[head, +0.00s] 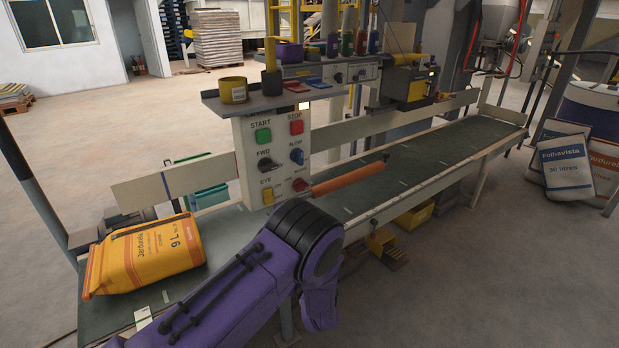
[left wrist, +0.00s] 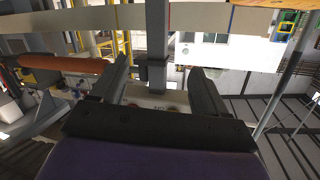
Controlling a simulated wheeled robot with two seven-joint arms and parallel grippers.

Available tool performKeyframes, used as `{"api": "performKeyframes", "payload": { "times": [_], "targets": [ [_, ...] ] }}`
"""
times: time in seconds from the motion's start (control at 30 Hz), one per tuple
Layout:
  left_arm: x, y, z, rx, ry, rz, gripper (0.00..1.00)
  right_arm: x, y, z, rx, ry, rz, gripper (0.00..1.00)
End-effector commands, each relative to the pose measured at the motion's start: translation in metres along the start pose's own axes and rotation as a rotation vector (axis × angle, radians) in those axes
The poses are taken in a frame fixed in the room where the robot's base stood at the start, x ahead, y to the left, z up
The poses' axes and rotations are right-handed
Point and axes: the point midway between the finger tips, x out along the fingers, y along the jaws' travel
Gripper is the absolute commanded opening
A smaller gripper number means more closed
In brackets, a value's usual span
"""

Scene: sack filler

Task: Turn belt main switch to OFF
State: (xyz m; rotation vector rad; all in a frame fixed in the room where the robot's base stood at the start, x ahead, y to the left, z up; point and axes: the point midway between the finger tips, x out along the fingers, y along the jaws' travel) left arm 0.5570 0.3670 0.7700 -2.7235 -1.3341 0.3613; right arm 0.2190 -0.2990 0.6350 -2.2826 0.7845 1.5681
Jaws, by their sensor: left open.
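The control panel (head: 276,158) is a pale upright box above the belt. Its lowest right control is a red rotary switch (head: 300,184), which looks like the belt main switch. Its small lettering and its setting are too small to read. My left arm, purple and black, reaches up below the panel in the head view, and its gripper is hidden there. In the left wrist view my left gripper (left wrist: 158,70) has its two dark fingers wide apart. A pale surface with small reddish marks (left wrist: 155,100) shows between them; I cannot tell whether they touch it.
An orange cylinder (head: 347,179) sticks out right of the switch. Other panel controls include a green START button (head: 263,136), red STOP button (head: 296,127), blue knob (head: 297,157) and yellow switch (head: 267,195). An orange sack (head: 150,255) lies on the dark belt (head: 420,165).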

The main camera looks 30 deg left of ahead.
Motion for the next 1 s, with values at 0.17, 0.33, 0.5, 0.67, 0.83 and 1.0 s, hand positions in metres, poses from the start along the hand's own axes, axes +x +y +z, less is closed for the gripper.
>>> {"api": "performKeyframes", "payload": {
  "times": [0.17, 0.33, 0.5, 0.67, 0.83, 1.0],
  "targets": [
    [-0.002, 0.057, -0.151, -0.165, 0.151, -0.202, 0.74, -0.023, 0.002, -0.01, 0.001, 0.0, 0.001, 0.43],
    [-0.002, 0.065, -0.183, -0.21, 0.147, -0.266, 0.74, -0.027, 0.003, -0.011, 0.001, 0.0, 0.001, 0.43],
    [0.03, 0.054, -0.188, -0.209, 0.145, -0.27, 0.74, -0.035, 0.003, -0.015, 0.0, 0.0, 0.001, 0.43],
    [0.065, 0.043, -0.191, -0.209, 0.146, -0.269, 0.74, -0.043, 0.004, -0.018, 0.0, 0.0, 0.001, 0.43],
    [0.088, 0.038, -0.193, -0.209, 0.146, -0.266, 0.74, -0.046, 0.004, -0.019, 0.0, 0.0, 0.001, 0.43],
    [0.094, 0.036, -0.192, -0.209, 0.146, -0.265, 0.74, -0.046, 0.004, -0.019, 0.0, 0.0, 0.001, 0.43]
  ]
}}
